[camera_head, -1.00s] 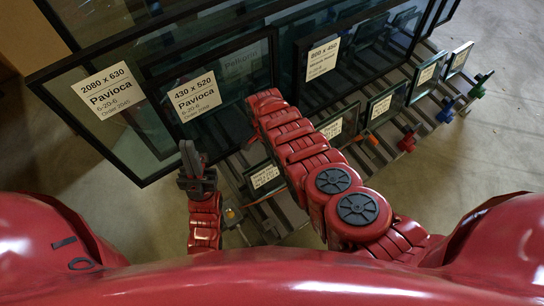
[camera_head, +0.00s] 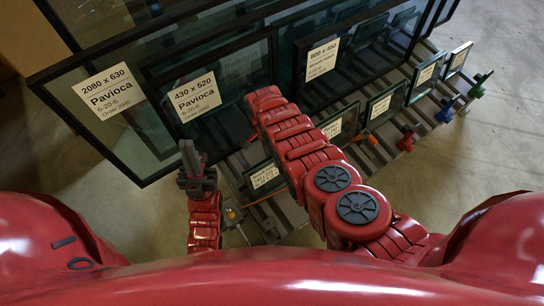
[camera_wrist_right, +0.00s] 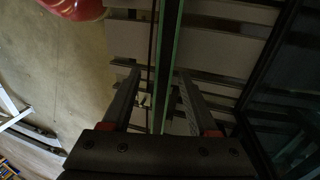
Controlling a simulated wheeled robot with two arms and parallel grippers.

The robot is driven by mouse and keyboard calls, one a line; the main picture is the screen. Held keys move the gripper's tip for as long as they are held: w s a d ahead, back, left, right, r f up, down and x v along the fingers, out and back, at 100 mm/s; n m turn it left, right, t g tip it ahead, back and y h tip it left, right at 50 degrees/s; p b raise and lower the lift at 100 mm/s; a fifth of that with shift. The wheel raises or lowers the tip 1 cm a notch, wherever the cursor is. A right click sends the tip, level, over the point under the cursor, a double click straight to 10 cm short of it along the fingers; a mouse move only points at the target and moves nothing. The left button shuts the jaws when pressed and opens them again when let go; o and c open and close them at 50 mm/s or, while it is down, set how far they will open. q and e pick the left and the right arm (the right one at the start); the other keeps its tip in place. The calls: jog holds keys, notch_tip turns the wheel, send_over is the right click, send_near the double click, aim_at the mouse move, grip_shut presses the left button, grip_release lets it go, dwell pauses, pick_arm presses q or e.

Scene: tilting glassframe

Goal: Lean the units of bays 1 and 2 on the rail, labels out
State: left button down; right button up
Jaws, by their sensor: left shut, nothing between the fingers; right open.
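Small dark-framed glass units with white labels stand in a row along the slatted rack: one (camera_head: 265,175) nearest, one (camera_head: 332,128) partly behind my right arm, and others (camera_head: 384,104) (camera_head: 427,74) further right. I cannot read bay numbers. My left gripper (camera_head: 192,160) points up, shut and empty, left of the nearest small unit. My right gripper is hidden beneath its arm in the head view. In the right wrist view, my right gripper (camera_wrist_right: 158,75) is open, its fingers either side of a thin upright pane edge (camera_wrist_right: 167,55). Contact is unclear.
Large labelled panes, marked 2080 x 630 (camera_head: 108,88), 430 x 520 (camera_head: 193,96) and 800 x 450 (camera_head: 322,58), stand behind the row. Red (camera_head: 406,142), blue (camera_head: 445,112) and green (camera_head: 476,91) clamps stick out at the rack's front. The floor at right (camera_head: 490,150) is clear.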

jog(key=p+v, duration=0.2)
jog(key=v, duration=1.4)
jog(key=shift+r, duration=0.15)
jog(key=shift+s, duration=0.1)
